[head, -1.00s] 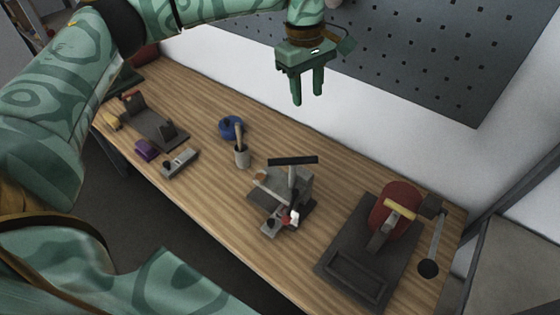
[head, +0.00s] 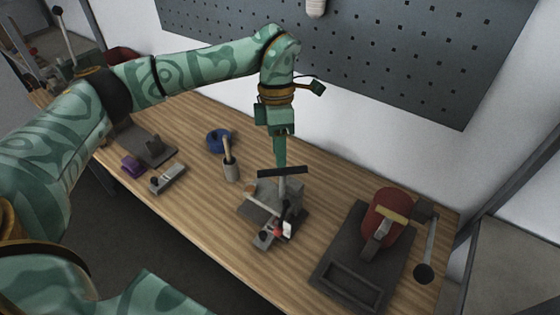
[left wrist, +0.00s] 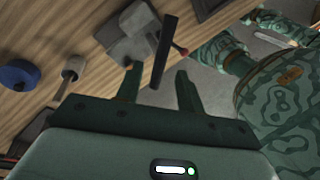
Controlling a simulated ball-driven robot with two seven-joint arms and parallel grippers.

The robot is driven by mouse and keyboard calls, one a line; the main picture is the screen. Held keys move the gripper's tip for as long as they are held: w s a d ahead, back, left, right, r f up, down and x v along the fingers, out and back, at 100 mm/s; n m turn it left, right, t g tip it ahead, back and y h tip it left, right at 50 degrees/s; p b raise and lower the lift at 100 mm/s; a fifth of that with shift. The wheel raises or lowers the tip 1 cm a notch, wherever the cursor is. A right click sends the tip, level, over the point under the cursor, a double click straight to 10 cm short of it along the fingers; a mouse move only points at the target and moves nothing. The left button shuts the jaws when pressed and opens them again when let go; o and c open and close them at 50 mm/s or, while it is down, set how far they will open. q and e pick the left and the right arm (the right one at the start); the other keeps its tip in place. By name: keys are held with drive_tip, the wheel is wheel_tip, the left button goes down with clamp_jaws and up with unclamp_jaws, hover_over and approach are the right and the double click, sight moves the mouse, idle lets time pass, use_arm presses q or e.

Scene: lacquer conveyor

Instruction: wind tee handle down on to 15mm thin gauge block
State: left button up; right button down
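The black tee handle (head: 283,171) stands as a crossbar on top of a grey clamp-like fixture (head: 285,195) on the bench. In the left wrist view the tee handle (left wrist: 163,52) is a dark bar running between the two fingers. My left gripper (head: 280,160) points down just above and behind the bar. Its fingers are apart in the left wrist view (left wrist: 157,74), with no grip on the bar visible. A small white and red piece (head: 287,229) sits at the fixture's front; I cannot tell whether it is the gauge block. My right gripper is not in view.
A red machine on a dark base plate (head: 349,285) stands to the right. A grey block tool (head: 167,179) and a purple piece (head: 132,165) lie farther left.

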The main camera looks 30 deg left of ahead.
sight(282, 184)
use_arm(q)
drive_tip(key=x, duration=0.3)
drive_tip(key=shift+f, duration=0.2)
drive_tip(key=shift+c, duration=0.7)
drive_tip(key=shift+s, duration=0.1)
clamp_jaws()
drive_tip(key=shift+r, duration=0.15)
